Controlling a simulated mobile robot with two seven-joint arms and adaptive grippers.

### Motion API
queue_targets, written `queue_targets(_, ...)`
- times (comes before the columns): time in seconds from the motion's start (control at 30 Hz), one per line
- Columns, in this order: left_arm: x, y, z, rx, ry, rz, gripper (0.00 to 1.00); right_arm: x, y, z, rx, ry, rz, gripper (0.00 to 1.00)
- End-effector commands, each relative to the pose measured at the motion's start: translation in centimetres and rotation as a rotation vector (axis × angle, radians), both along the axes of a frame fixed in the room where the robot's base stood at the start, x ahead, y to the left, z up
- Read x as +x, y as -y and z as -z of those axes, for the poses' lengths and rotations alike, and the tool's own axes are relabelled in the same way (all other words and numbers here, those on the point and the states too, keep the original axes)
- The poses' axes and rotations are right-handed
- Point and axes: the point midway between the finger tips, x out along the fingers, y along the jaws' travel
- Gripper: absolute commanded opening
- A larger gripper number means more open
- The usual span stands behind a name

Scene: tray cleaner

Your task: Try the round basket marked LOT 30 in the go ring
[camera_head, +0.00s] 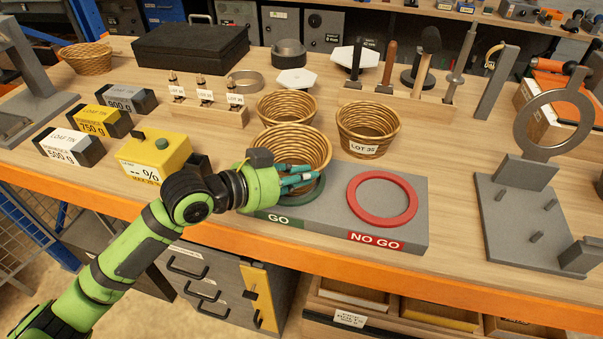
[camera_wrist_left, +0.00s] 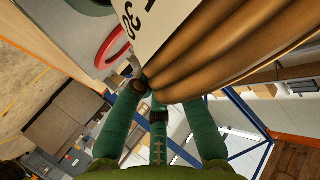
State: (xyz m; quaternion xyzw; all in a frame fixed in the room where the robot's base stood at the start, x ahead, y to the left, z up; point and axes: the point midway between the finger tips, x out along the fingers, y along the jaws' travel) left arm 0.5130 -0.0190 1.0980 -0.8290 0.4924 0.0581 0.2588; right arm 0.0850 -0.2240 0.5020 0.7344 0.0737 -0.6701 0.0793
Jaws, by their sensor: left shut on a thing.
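The round wicker basket (camera_head: 291,142) is at the go ring (camera_head: 318,190), held by my left gripper (camera_head: 300,178). In the left wrist view, its white label (camera_wrist_left: 155,25) reads 30 and the fingers (camera_wrist_left: 150,88) close at the wicker rim (camera_wrist_left: 215,60). The dark green go ring lies on the left of the grey board (camera_head: 330,212), marked GO, and is mostly hidden by my gripper and the basket. I cannot tell whether the basket touches the ring. The red NO GO ring (camera_head: 412,197) is empty. My right gripper is not in view.
A LOT 35 basket (camera_head: 366,150) stands just behind the board, and another basket (camera_head: 287,98) stands behind the held one. A yellow meter (camera_head: 155,160) is left of my gripper. A grey ring stand (camera_head: 510,215) is at the right.

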Motion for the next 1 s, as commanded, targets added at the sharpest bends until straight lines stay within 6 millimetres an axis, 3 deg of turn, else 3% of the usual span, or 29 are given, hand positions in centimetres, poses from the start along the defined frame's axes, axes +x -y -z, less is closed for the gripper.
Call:
queue_targets(0.5,0.02,0.0,0.74,-0.001,0.003,0.0,0.0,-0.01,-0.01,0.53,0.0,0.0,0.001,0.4)
queue_targets(0.53,0.02,0.0,0.69,-0.001,0.003,0.0,0.22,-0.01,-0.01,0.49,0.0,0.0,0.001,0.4)
queue_targets(0.6,0.02,0.0,0.68,-0.001,0.003,0.0,0.42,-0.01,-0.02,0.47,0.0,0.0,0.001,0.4)
queue_targets(1.0,-0.21,-0.46,0.71,0.003,-0.001,-0.001,0.42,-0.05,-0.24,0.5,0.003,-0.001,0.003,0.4)
